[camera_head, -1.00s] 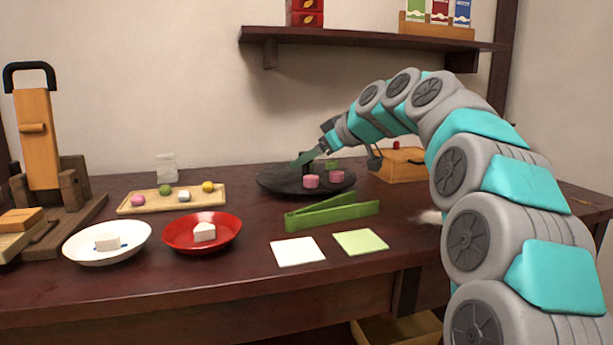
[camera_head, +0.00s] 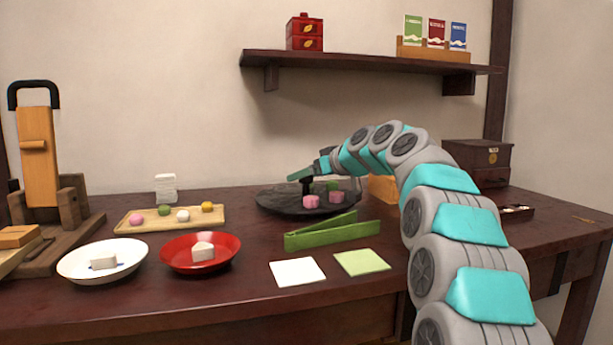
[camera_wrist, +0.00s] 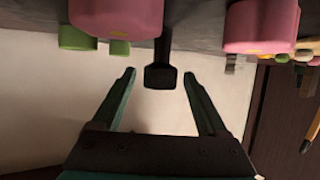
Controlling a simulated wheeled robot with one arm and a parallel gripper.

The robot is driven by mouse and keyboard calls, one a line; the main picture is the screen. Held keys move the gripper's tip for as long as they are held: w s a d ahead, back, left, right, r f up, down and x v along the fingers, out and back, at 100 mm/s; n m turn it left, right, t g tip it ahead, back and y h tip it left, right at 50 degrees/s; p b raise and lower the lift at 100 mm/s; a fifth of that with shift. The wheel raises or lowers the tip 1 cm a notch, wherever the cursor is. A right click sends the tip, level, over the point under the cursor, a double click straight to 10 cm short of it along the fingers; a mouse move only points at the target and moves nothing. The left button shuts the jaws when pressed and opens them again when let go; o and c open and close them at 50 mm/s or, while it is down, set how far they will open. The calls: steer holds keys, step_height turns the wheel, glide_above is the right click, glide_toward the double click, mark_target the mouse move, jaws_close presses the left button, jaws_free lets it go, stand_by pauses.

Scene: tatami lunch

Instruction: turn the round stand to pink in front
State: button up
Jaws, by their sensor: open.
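The round stand (camera_head: 272,203) is a dark disc at the back middle of the table. Two pink pieces (camera_head: 311,201) stand at its front and front right, with a green piece (camera_head: 334,186) behind them. A black upright knob (camera_head: 307,188) rises from its middle. My gripper (camera_head: 300,174) is over the stand by the knob's top. In the wrist view, which looks upside down, my gripper (camera_wrist: 159,75) is open, with the black knob (camera_wrist: 160,76) appearing between the fingertips; contact cannot be told. Pink pieces (camera_wrist: 262,25) and green ones (camera_wrist: 76,38) also show there.
Green tongs (camera_head: 330,235) lie in front of the stand, near white and green paper squares (camera_head: 298,271). A sweets tray (camera_head: 130,222), a white plate (camera_head: 75,265) and a red plate (camera_head: 180,255) are at left. A wooden box (camera_head: 383,188) stands right of the stand.

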steer(key=shift+c, duration=0.3)
jaws_close()
stand_by(0.4)
stand_by(0.7)
